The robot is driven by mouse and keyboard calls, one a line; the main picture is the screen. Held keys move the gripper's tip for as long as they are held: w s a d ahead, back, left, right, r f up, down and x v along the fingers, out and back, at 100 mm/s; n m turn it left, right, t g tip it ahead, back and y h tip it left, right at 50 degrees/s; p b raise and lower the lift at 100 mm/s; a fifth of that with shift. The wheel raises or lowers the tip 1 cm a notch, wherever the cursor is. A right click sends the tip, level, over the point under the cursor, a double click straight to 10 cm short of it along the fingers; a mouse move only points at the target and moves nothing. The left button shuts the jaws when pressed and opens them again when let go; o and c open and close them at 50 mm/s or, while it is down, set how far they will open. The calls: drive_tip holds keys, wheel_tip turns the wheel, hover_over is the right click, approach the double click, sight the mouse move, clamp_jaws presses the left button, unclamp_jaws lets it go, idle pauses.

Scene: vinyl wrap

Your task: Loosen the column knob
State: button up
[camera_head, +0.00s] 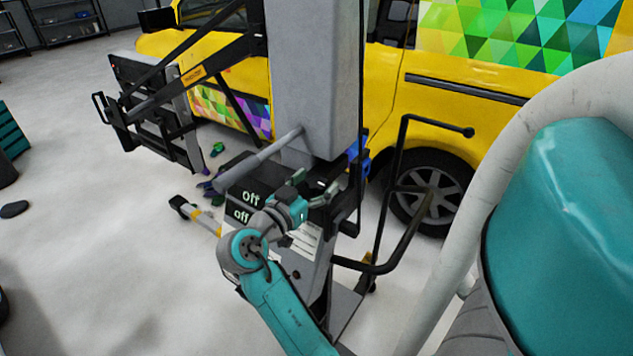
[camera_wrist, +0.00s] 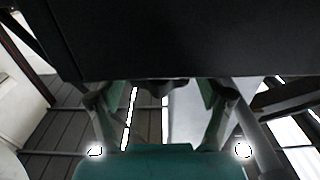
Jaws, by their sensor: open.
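The grey column (camera_head: 312,75) stands upright on a wheeled lifting device in front of the yellow vehicle. My gripper (camera_head: 316,188) is at the foot of the column, beside a black box with "off" labels (camera_head: 250,198). In the wrist view my gripper (camera_wrist: 162,95) is open, with one finger on each side. A small dark shape (camera_wrist: 158,88) shows between the fingers under the edge of a large black surface (camera_wrist: 180,40). It may be the column knob, but its form is mostly hidden. I cannot tell whether the fingers touch it.
A black tubular handle frame (camera_head: 400,190) stands right of the column. A grey bar (camera_head: 262,158) sticks out to its left. The yellow vehicle (camera_head: 455,110) is close behind. Small coloured items (camera_head: 214,150) lie on the floor. The floor at left (camera_head: 90,240) is mostly clear.

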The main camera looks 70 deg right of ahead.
drive_tip(key=shift+d, duration=0.3)
drive_tip(key=c, duration=1.2)
drive_tip(key=shift+s+t, duration=0.1)
drive_tip(key=shift+t, duration=0.2)
drive_tip(key=n+t, duration=0.3)
drive_tip(key=t, duration=0.2)
drive_tip(key=shift+s+n, duration=0.1)
drive_tip(key=shift+n, duration=0.3)
drive_tip(key=shift+n+t+y, duration=0.4)
drive_tip(key=shift+n+t, duration=1.1)
drive_tip(key=shift+t, duration=0.9)
drive_tip(key=shift+n+t, duration=0.3)
drive_tip(key=shift+t, duration=0.2)
